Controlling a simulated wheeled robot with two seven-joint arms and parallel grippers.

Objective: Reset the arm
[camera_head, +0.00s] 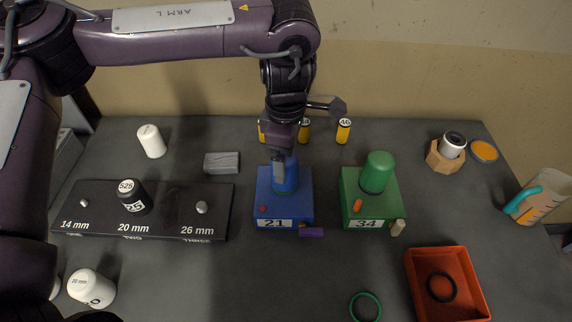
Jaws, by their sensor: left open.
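My left arm (180,38) reaches in from the left across the top of the view and bends downward. My left gripper (281,160) points down at the top of the blue drum (287,182), which stands on the blue box (268,205) marked 21. The gripper is open and covers part of the drum's top. Whether it touches the drum is hard to tell. My right gripper is out of view.
The green drum (377,173) on its box (352,187) marked 34 stands right of the blue one. A black board (165,222) holds a drum marked 525 (133,198). A red tray (416,268) is front right. The front middle is mostly clear.

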